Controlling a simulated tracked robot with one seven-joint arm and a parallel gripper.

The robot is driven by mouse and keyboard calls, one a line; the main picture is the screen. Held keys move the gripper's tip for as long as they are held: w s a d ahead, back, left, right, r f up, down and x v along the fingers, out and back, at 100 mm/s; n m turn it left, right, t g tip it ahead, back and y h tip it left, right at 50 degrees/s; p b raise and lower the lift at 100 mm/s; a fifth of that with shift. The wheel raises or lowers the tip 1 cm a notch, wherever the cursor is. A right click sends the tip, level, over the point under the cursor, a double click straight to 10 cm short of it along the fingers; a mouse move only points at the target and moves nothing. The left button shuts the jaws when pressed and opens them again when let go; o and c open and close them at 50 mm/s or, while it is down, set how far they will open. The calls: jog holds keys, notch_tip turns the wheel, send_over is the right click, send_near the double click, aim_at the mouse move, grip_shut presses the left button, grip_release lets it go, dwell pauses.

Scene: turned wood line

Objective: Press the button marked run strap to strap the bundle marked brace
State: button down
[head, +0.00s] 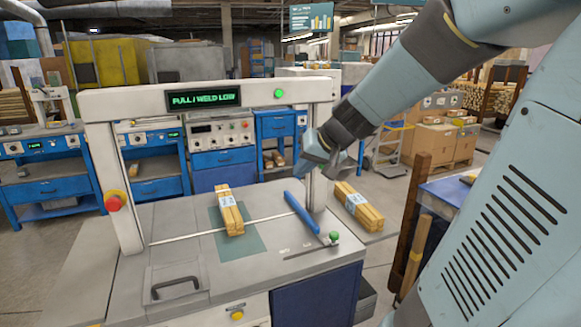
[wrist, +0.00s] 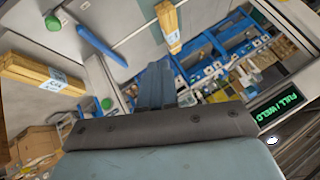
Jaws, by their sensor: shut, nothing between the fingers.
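A strapping machine (head: 200,275) has a white arch over its grey table. One bundle of wood strips (head: 230,212) with a pale label lies under the arch on a green patch, across a pale strap line; it also shows in the wrist view (wrist: 168,28). A second labelled bundle (head: 358,206) lies to the right, outside the arch; it shows in the wrist view (wrist: 40,75). The bundle labels are too small to read. A yellow button (head: 237,315) sits on the front panel, its marking unreadable. My gripper (head: 312,158) is shut and empty, beside the arch's right post.
A red knob (head: 113,201) is on the left post and a green button (head: 279,93) on the arch. The display (head: 204,99) is lit green. Blue benches (head: 155,176) stand behind.

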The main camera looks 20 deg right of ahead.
jog(key=w+d+f+m+h, duration=0.1)
jog(key=w+d+f+m, duration=0.1)
jog(key=d, duration=0.4)
jog(key=w+d+f+m+h, duration=0.1)
jog(key=w+d+f+m, duration=0.1)
jog(key=w+d+f, duration=0.3)
jog(key=w+d+f+m+t+h, duration=0.1)
jog(key=w+d+f, duration=0.3)
jog(key=d, duration=0.4)
jog(key=shift+w+d+f+m+h, duration=0.2)
jog(key=shift+w+f+m+h, duration=0.05)
jog(key=shift+m+h, duration=0.35)
jog(key=w, duration=0.8)
jog(key=shift+w+a, duration=0.2)
jog(key=shift+w, duration=0.2)
jog(key=shift+w, duration=0.15)
dwell(0.5)
jog(key=shift+w+r, duration=0.1)
jog(key=shift+w, duration=0.15)
